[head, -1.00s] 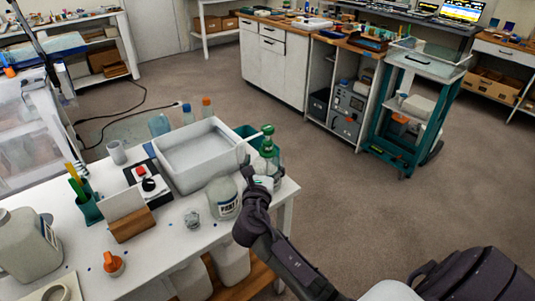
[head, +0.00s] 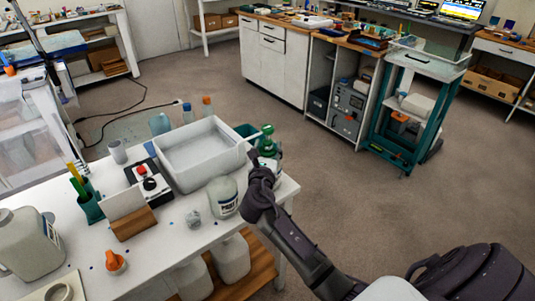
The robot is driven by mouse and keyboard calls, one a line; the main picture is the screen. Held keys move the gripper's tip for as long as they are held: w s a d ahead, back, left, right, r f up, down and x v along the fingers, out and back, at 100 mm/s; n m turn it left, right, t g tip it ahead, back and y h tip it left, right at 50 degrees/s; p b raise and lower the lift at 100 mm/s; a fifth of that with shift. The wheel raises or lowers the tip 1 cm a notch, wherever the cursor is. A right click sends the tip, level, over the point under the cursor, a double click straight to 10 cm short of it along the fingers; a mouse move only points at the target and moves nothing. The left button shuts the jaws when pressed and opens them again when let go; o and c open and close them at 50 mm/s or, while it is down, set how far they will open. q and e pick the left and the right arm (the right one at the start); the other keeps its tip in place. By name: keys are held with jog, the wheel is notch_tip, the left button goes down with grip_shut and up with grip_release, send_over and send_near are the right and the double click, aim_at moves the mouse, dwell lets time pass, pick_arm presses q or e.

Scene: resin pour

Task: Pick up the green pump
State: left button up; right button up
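The green pump (head: 267,140) stands upright on a bottle at the right back corner of the white table (head: 170,240). My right gripper (head: 268,164) is right at the bottle below the green pump head, on its near side. The fingers are small and mostly hidden by the wrist, so I cannot tell whether they are closed on it. My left gripper is not in view.
A white tray (head: 200,151) and a teal container (head: 245,131) stand left of the pump. A labelled white jug (head: 222,197) is close beside my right wrist. Open floor lies right of the table.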

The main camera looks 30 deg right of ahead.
jog(key=c, duration=0.5)
notch_tip(320, 180, up, 30)
jog(key=p, duration=1.6)
jog(key=shift+f, duration=0.2)
